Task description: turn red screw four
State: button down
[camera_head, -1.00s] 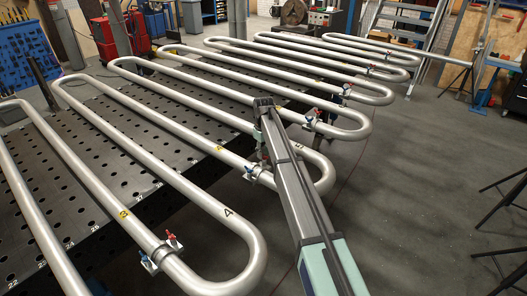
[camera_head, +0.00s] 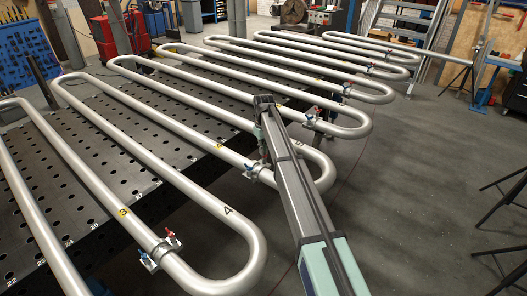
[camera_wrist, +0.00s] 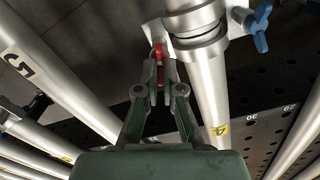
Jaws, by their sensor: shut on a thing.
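In the wrist view, my gripper (camera_wrist: 160,66) is shut on the red screw (camera_wrist: 159,50), and its two fingers sit on either side of the red handle. The screw stands beside a steel pipe (camera_wrist: 208,85) with a yellow label marked 4 (camera_wrist: 219,129). A blue screw (camera_wrist: 258,28) is on the other side of this pipe, apart from my fingers. In the head view, the clamp (camera_head: 252,172) sits on the pipe near its bend, and the yellow label 4 (camera_head: 219,146) shows further up the pipe. My arm hides the red screw there.
Another clamp with a red screw (camera_head: 171,236) and a blue screw (camera_head: 145,258) is on the nearer coil, by label 3 (camera_head: 123,212). Further clamps (camera_head: 312,116) sit on the farther coils. Pipes run close on both sides over the perforated table (camera_head: 110,152).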

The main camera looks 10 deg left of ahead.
jog(key=m+b, duration=0.2)
jog(key=m, duration=0.2)
jog(key=shift+f, duration=0.15)
jog(key=m+b, duration=0.1)
jog(key=m, duration=0.3)
jog(key=shift+w+d, duration=0.1)
jog(key=shift+d, duration=0.05)
jog(key=m+b, duration=0.1)
jog(key=m, duration=0.3)
jog(key=shift+d+m, duration=0.1)
jog(key=shift+m, duration=0.2)
jog(key=m, duration=0.3)
jog(key=shift+m+b, duration=0.3)
jog(key=shift+b, duration=0.1)
jog(key=m, duration=0.3)
jog(key=shift+d+m, duration=0.1)
jog(key=shift+m, duration=0.2)
jog(key=m, duration=0.1)
jog(key=m+b, duration=0.1)
jog(key=m, duration=0.1)
jog(key=shift+r+m, duration=0.2)
jog(key=shift+m, duration=0.1)
jog(key=m, duration=0.3)
jog(key=shift+s+m, duration=0.2)
jog(key=shift+m, duration=0.1)
jog(key=shift+r+m, duration=0.1)
jog(key=shift+m, duration=1.5)
